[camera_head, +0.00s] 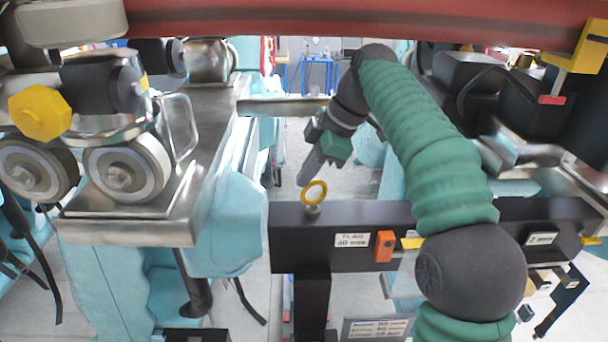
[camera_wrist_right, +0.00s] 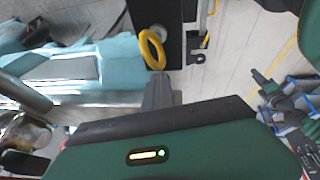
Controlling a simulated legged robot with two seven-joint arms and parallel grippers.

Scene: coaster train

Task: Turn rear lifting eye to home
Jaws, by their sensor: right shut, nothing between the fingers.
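A yellow lifting eye (camera_head: 314,192) stands upright on a short metal stem on top of a black beam (camera_head: 300,236). Its ring also shows in the right wrist view (camera_wrist_right: 152,49), just past my fingertips. My right gripper (camera_head: 303,182) comes down from above and behind the eye, shut and empty. Its fingertips (camera_wrist_right: 157,76) lie close to the lower edge of the ring in the right wrist view; I cannot tell whether they touch it. My left gripper does not show in either view.
The beam carries a white label (camera_head: 352,240), an orange block (camera_head: 384,246) and a yellow tab (camera_head: 412,243). At left a metal rail with wheels (camera_head: 126,173) and a yellow hex nut (camera_head: 40,111) stands close. A red tube (camera_head: 350,20) crosses overhead.

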